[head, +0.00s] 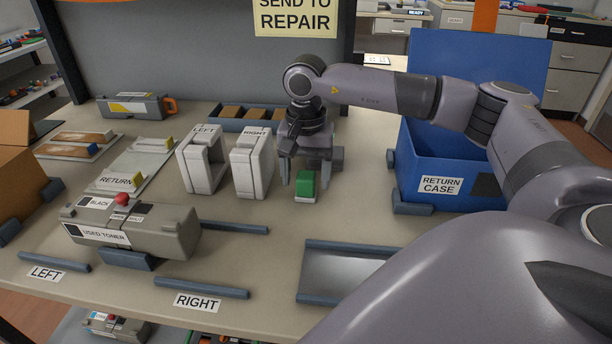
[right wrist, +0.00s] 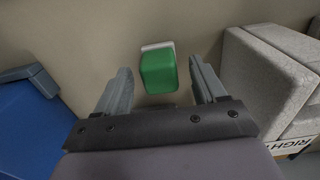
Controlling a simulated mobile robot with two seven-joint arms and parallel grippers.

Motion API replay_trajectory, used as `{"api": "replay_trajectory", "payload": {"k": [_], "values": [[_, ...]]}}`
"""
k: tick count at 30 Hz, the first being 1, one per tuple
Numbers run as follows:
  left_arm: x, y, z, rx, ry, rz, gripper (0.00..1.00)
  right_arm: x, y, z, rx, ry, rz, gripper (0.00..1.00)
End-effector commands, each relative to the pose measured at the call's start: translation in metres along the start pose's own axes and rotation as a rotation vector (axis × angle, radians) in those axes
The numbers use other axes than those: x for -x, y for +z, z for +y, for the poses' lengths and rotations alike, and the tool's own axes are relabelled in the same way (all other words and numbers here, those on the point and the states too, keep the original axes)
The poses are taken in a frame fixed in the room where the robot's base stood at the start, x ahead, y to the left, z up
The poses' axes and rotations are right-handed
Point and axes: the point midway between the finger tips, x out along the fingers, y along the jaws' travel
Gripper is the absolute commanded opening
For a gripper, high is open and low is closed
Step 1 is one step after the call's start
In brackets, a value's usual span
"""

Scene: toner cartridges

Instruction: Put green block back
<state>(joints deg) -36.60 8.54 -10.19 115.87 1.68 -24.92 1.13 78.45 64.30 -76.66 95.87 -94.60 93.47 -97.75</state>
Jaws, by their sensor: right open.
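The green block (head: 305,184) stands on the table to the right of the white RIGHT block, with a pale base at its near side. My right gripper (head: 306,180) is over it, pointing down and open. In the right wrist view the green block (right wrist: 158,72) lies between and slightly beyond the two fingertips, with a gap on each side, so the fingers do not appear to touch it. My left gripper is not in view.
White LEFT (head: 203,160) and RIGHT (head: 253,162) blocks stand close to the left of my right gripper. A blue RETURN CASE (head: 440,165) stands to the right. A used toner cartridge (head: 130,232) and a shallow tray (head: 340,272) are nearer.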

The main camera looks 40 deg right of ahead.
Motion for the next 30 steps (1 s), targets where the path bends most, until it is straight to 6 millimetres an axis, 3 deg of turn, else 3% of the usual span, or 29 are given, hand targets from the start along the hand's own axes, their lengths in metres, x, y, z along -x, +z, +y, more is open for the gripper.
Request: {"api": "replay_trajectory", "payload": {"k": [9, 15, 21, 30], "values": [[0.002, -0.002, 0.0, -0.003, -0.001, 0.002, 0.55, 0.068, 0.0, -0.001, 0.001, -0.005, 0.003, 0.7], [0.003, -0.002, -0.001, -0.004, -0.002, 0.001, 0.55, 0.101, 0.0, -0.001, 0.001, -0.003, 0.002, 0.7], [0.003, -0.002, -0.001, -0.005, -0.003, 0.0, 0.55, 0.113, 0.0, 0.0, 0.001, 0.0, 0.001, 0.7], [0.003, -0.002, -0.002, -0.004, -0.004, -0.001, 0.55, 0.113, 0.0, 0.0, 0.001, 0.0, 0.001, 0.7]]}}
